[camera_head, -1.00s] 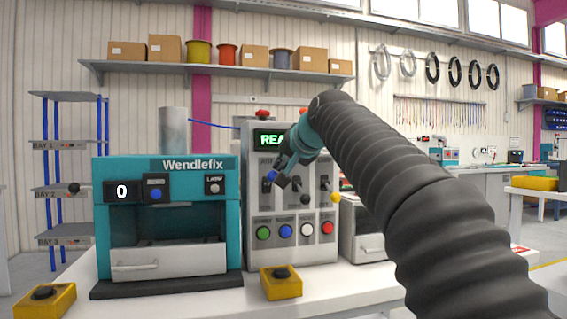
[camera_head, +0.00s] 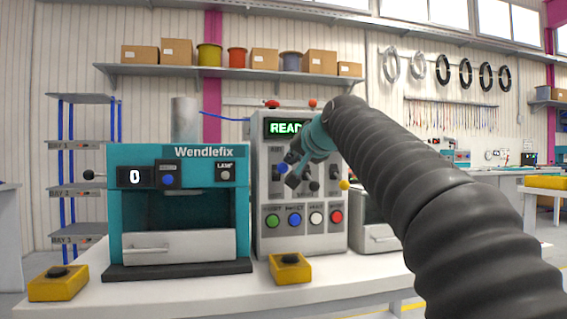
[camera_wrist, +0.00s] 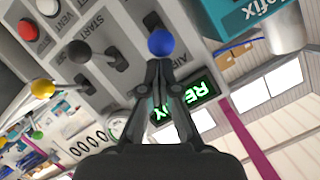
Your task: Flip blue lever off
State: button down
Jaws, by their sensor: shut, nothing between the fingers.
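The blue lever (camera_head: 282,168) has a round blue knob and sits on the left of the grey control panel (camera_head: 264,244), below the lit READY display (camera_head: 285,127). In the wrist view the blue knob (camera_wrist: 161,42) is just beyond my fingertips. Part of the lever's stem is hidden.
Coloured push buttons (camera_head: 294,220) line the panel below. The teal Wendlefix machine (camera_head: 180,153) stands to the left. Yellow button boxes (camera_head: 290,269) sit on the table in front.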

jog(key=s+d+f+b, duration=0.1)
jog(key=s+d+f, duration=0.1)
jog(key=s, duration=0.3)
jog(key=s+d+f+b, duration=0.1)
jog(key=s+d+f, duration=0.1)
jog(key=s+d, duration=0.2)
jog(key=shift+s, duration=0.8)
jog(key=shift+a, duration=0.1)
